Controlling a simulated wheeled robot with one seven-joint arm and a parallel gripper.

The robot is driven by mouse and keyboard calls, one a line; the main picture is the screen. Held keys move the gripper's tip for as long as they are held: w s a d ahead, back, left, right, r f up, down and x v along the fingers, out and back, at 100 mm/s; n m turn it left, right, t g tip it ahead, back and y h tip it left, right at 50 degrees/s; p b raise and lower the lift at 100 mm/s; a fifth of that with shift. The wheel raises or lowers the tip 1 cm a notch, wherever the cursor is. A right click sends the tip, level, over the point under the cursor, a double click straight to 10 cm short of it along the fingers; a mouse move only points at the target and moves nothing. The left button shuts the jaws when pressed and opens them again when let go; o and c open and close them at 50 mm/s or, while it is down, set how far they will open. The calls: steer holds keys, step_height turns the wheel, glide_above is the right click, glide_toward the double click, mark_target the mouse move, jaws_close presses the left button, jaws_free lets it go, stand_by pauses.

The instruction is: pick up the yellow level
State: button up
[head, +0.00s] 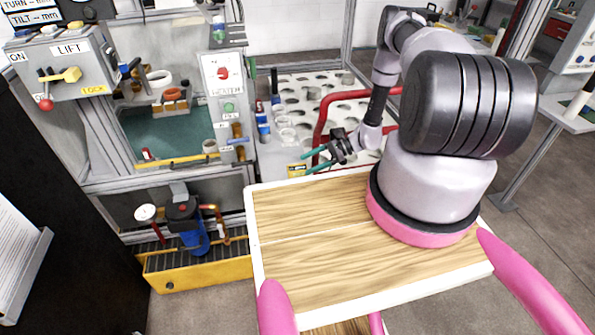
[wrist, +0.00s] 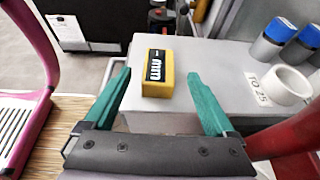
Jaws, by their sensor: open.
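The yellow level (wrist: 148,88), a small yellow block with a black and white face, lies on a light grey surface in the wrist view. In the head view it is a small yellow shape (head: 293,169) at the front edge of the white holed table. My gripper (wrist: 158,74) is open, with its two green fingers spread wide. In the wrist view the level appears between the fingertips and beyond them; I see no contact. In the head view my gripper (head: 306,161) is just right of the level.
A red rail (head: 322,122) rises beside my gripper. A white ring (wrist: 284,86) and blue-and-grey cylinders (wrist: 270,42) stand right of the level. The holed table (head: 345,78) holds several cups. A grey cabinet with a lift lever stands at the left.

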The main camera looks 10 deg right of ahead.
mark_target(298, 167)
steer(key=x, duration=0.5)
steer(key=shift+r, duration=0.2)
steer(key=shift+a, duration=0.1)
jaws_close()
steer(key=shift+r, duration=0.1)
